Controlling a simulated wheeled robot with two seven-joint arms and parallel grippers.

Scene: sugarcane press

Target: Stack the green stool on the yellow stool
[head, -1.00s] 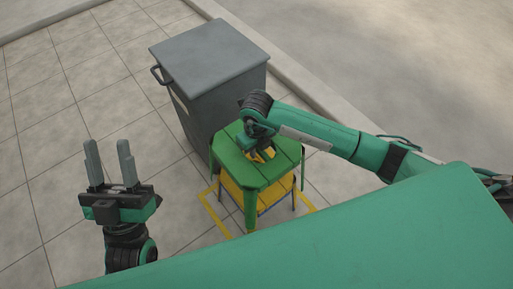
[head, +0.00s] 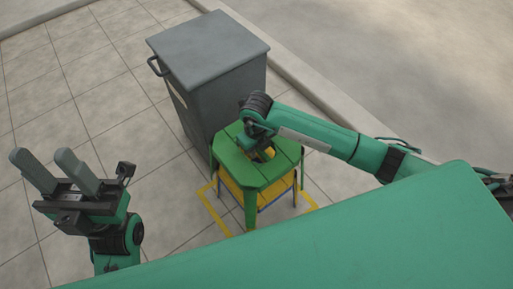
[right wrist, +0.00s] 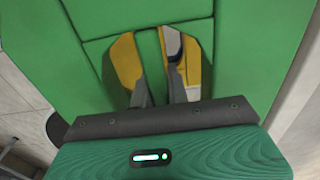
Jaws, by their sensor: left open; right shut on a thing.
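The green stool (head: 270,172) is upright over the yellow stool (head: 264,193) in the head view. The yellow stool shows only in part below the green seat, between the green legs. I cannot tell whether the green stool rests fully on it. My right gripper (head: 262,153) is at the green seat from above. In the right wrist view its fingers (right wrist: 158,70) reach into openings in the green seat (right wrist: 230,40) and are shut on the slat between them. My left gripper (head: 55,172) is open and empty, well to the left of both stools.
A grey bin (head: 215,80) with a side handle stands right behind the stools. Yellow tape (head: 212,205) marks the floor around them. The tiled floor (head: 70,90) on the left is clear. A raised kerb (head: 285,70) runs behind the bin.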

